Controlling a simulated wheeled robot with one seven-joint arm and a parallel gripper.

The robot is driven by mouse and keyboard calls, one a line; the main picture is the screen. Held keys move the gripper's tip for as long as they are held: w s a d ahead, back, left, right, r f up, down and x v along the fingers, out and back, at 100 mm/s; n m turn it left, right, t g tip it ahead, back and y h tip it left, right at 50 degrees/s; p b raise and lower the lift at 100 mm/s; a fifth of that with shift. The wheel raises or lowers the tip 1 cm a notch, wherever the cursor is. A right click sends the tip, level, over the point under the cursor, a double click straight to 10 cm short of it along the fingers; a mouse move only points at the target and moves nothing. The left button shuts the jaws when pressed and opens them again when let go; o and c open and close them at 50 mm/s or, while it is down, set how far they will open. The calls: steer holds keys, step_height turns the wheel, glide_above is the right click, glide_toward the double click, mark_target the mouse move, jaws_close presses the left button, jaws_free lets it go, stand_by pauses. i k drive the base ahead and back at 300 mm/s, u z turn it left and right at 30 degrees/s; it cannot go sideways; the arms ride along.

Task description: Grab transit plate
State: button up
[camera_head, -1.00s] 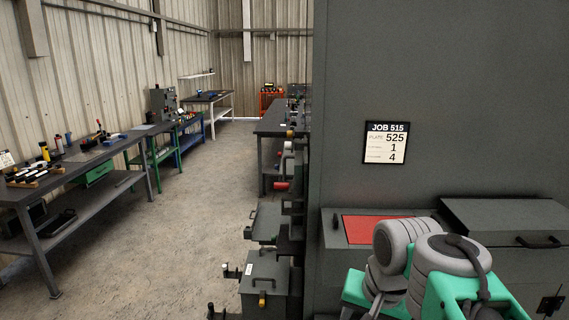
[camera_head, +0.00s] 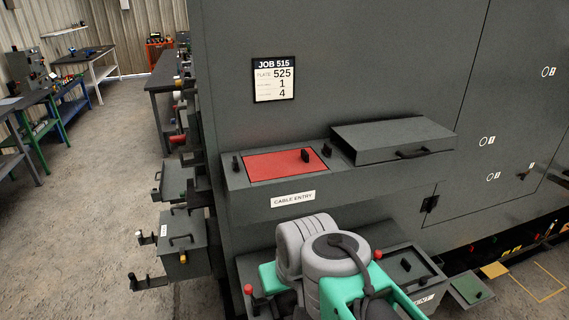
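A red plate (camera_head: 284,164) with a dark handle lies in the cable entry shelf (camera_head: 296,199) on the grey enclosure. I cannot tell whether it is the transit plate. Dark knobs stand at its left and right sides. A sign (camera_head: 273,79) above it reads JOB 515, PLATE 525, with a 1 and a 4 below. My grey and green arm is at the bottom middle, in front of a lower shelf. My gripper is not visible.
A grey lidded box (camera_head: 392,140) with a handle sits right of the red plate. A lower shelf (camera_head: 405,268) carries red knobs. Boxes with handles (camera_head: 182,243) stick out at the enclosure's left side. Workbenches (camera_head: 30,117) line the far left, with clear floor between.

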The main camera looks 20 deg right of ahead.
mark_target(279, 165)
steer(key=z, duration=1.9)
steer(key=k, duration=1.05)
steer(key=u, duration=1.7)
steer(key=i, duration=0.5)
steer(key=u, duration=0.05)
